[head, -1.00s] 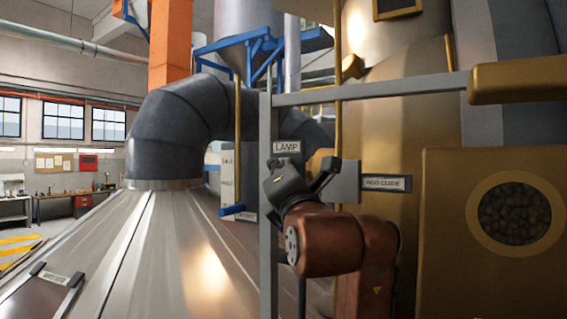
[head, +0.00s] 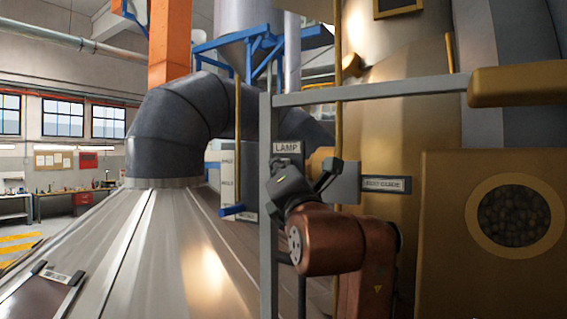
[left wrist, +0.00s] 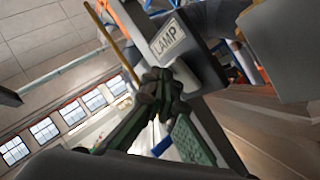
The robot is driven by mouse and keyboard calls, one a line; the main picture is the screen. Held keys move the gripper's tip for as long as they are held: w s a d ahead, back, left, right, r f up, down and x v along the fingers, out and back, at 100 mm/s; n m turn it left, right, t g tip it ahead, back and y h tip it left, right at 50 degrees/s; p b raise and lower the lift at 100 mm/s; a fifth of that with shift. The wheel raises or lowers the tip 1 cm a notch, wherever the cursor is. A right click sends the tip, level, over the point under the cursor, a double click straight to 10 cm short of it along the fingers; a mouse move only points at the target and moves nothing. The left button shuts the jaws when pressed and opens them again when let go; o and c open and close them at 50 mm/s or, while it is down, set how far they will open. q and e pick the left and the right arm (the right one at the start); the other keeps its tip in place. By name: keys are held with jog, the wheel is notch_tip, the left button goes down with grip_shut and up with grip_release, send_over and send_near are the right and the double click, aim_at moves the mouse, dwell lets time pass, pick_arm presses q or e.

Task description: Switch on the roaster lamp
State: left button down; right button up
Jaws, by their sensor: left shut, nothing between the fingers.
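A white LAMP plate (head: 286,148) sits at the grey upright post, just above my left gripper (head: 302,174). In the left wrist view the LAMP plate (left wrist: 168,38) is on a grey panel, just beyond and above the fingertips. My left gripper (left wrist: 156,84) is shut and empty, its fingertips together below the plate. I cannot tell whether the fingertips touch anything. My right gripper is in neither view.
The grey upright post (head: 268,240) and horizontal rail (head: 400,88) frame the space around my left arm. A grey box (head: 346,183) and a label plate (head: 386,184) stand right of the gripper. A blue-ended handle (head: 232,210) is to its left. A round bean window (head: 515,212) is at the right.

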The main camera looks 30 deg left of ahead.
pick_arm(q)
jog(key=shift+w, duration=0.4)
dwell(0.3)
jog(key=shift+s, duration=0.2)
jog(key=shift+s, duration=0.7)
jog(key=s, duration=0.1)
jog(key=s+b, duration=0.1)
jog(key=s, duration=0.1)
jog(key=s+f, duration=0.1)
jog(key=s, duration=0.1)
jog(key=shift+a+b, duration=0.25)
jog(key=shift+b, duration=0.15)
jog(key=shift+w, duration=0.1)
